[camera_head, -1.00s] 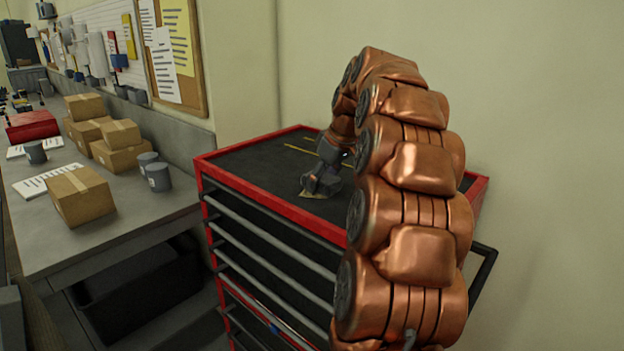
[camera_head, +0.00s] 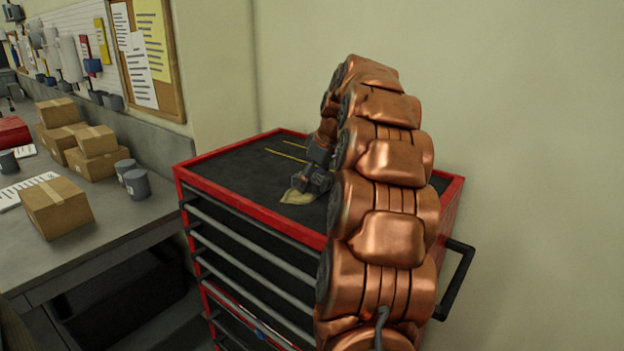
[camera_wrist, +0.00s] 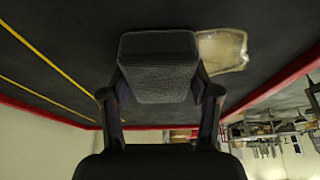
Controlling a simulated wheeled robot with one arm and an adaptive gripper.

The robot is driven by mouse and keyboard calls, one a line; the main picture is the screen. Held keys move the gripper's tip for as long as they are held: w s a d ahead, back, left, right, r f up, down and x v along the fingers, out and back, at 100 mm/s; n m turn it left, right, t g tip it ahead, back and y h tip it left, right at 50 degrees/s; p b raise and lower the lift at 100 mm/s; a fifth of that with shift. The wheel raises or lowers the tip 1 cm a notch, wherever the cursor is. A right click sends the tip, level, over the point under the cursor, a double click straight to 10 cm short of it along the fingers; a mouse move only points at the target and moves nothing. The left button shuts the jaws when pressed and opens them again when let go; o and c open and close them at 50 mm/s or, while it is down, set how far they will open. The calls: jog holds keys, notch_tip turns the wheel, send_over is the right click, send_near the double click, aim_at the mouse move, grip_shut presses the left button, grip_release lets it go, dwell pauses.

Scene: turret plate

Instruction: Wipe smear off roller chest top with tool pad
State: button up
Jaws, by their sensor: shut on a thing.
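The roller chest (camera_head: 240,207) has a black top with a red rim. A pale tan smear (camera_head: 298,197) lies on that top, and it also shows in the wrist view (camera_wrist: 224,50), to the right of the pad. My gripper (camera_head: 313,181) is low over the chest top, just behind and right of the smear. In the wrist view my gripper (camera_wrist: 160,92) is shut on the tool pad (camera_wrist: 158,66), a dark grey textured block. The pad's edge borders or overlaps the smear there. I cannot tell whether the pad touches the surface.
Yellow lines (camera_head: 287,155) mark the back of the chest top. A grey workbench (camera_head: 120,222) with cardboard boxes (camera_head: 57,206) and grey cups (camera_head: 136,184) stands at the left. The wall is close behind. A dark side handle (camera_head: 458,280) juts out at the chest's right.

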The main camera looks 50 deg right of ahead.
aim_at(284, 202)
jog(key=shift+s+a+f+b, duration=0.15)
jog(key=shift+a+b, duration=0.6)
jog(key=shift+a, duration=1.6)
jog(key=shift+s+a+b, duration=0.25)
jog(key=shift+a+b, duration=0.5)
jog(key=shift+a, duration=1.55)
jog(key=shift+a+r, duration=0.2)
jog(key=shift+r, duration=0.05)
notch_tip(284, 202, up, 8)
jog(key=p, duration=0.2)
jog(key=shift+p, duration=0.35)
jog(key=shift+f, duration=0.1)
